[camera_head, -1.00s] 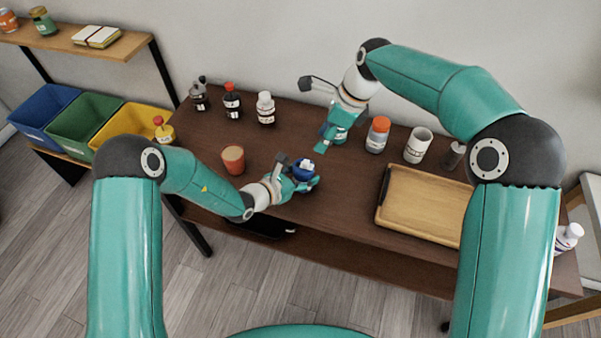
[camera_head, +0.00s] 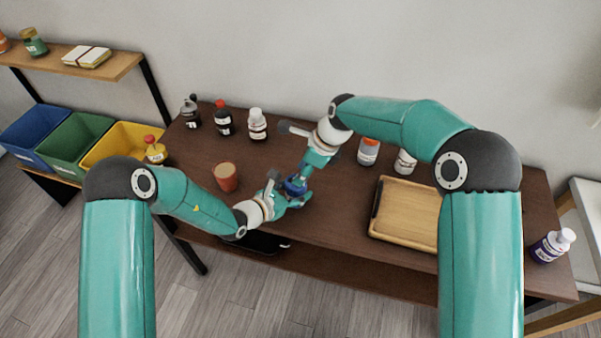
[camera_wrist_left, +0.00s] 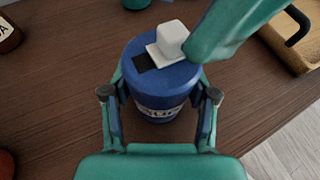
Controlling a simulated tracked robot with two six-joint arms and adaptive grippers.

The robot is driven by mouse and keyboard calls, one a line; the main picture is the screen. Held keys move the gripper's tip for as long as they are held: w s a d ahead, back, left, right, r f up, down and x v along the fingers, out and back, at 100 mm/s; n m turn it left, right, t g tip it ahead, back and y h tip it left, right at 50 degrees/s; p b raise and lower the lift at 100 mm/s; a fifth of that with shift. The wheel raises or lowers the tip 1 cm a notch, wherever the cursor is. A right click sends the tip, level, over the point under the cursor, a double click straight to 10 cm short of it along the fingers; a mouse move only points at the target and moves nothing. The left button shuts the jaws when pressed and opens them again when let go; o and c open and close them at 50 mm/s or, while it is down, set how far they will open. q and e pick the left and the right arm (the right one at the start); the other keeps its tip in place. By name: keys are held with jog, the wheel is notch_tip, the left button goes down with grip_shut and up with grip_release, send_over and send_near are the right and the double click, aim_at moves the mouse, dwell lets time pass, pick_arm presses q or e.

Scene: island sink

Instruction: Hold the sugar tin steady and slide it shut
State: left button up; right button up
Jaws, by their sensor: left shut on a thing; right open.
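The sugar tin (camera_head: 295,187) is a small blue round tin standing upright on the dark table. It shows closely in the left wrist view (camera_wrist_left: 150,82). Its top has a white slider with a block-shaped knob (camera_wrist_left: 172,40) and a dark opening (camera_wrist_left: 145,62) left of the slider. My left gripper (camera_head: 289,196) is shut around the tin's sides. My right gripper (camera_head: 304,174) is open and low over the tin from behind. In the left wrist view one teal finger is right beside the knob; whether it touches cannot be told.
A terracotta cup (camera_head: 226,177) stands left of the tin. A wooden tray (camera_head: 408,212) lies to the right. Several bottles (camera_head: 257,124) line the back left edge, and an orange-capped jar (camera_head: 368,151) and a white jar (camera_head: 405,162) stand behind the tray.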

jog(key=shift+x, duration=0.75)
grip_shut()
